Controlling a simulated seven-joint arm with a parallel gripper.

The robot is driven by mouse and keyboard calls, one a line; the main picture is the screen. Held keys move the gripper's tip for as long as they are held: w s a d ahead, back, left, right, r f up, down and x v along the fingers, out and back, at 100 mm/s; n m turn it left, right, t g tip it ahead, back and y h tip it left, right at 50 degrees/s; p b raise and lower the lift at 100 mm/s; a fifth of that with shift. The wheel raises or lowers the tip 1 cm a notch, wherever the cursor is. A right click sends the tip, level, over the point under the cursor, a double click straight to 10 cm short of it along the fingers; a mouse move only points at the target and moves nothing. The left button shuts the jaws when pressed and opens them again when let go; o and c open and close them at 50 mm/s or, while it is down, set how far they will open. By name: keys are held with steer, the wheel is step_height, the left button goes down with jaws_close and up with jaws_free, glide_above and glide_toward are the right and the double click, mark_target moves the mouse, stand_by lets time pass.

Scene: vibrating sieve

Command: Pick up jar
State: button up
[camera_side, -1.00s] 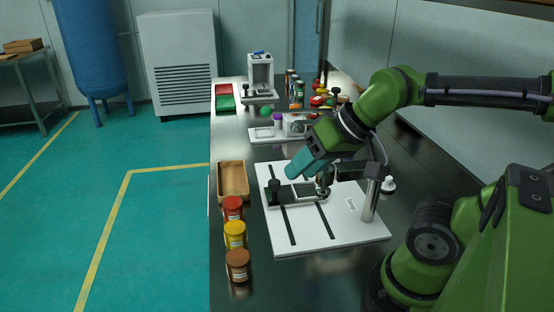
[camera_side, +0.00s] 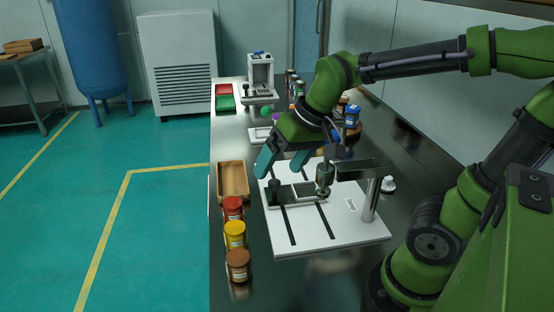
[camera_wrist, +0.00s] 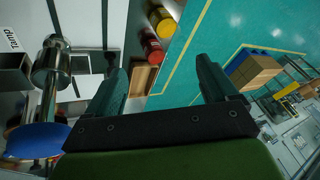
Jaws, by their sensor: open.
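Three lidded jars stand in a row at the table's left front edge: a red jar (camera_side: 233,209), a yellow jar (camera_side: 236,235) and a brown jar (camera_side: 238,266). In the wrist view the red jar (camera_wrist: 154,49) and the yellow jar (camera_wrist: 163,22) show beyond my fingers. My gripper (camera_side: 282,166) has its teal fingers spread apart with nothing between them. It is above the back of the white sieve board, behind the jars and up to their right. In the wrist view my gripper (camera_wrist: 162,80) is also open and empty. Which jar is meant is not clear.
A wooden tray (camera_side: 221,180) lies behind the red jar. The white board (camera_side: 300,238) carries the sieve device, with a metal post (camera_side: 370,200) at its right. Several jars, including a blue-lidded one (camera_side: 352,113), stand farther back. The floor left of the table is clear.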

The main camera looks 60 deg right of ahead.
mark_target(233, 204)
steer(key=w+d+f+n+g+h, duration=0.1)
steer(key=w+d+f+g, duration=0.1)
steer(key=w, duration=0.7)
steer(key=w+d+f+n+g+h, duration=0.1)
steer(key=w+f+g, duration=0.15)
steer(key=w, duration=0.65)
steer(key=shift+g, duration=0.25)
steer(key=shift+s+a+f, duration=0.15)
steer(key=shift+s+f, duration=0.05)
steer(key=shift+f, duration=2.5)
steer(key=shift+s+a+f, duration=0.15)
steer(key=shift+s+f, duration=0.05)
steer(key=shift+f, duration=2.5)
steer(key=shift+s+a+f, duration=0.15)
steer(key=shift+s+f, duration=0.05)
steer(key=shift+f, duration=2.5)
steer(key=shift+c, duration=0.3)
steer(key=c, duration=1)
steer(key=shift+r, duration=0.1)
steer(key=shift+c, duration=0.2)
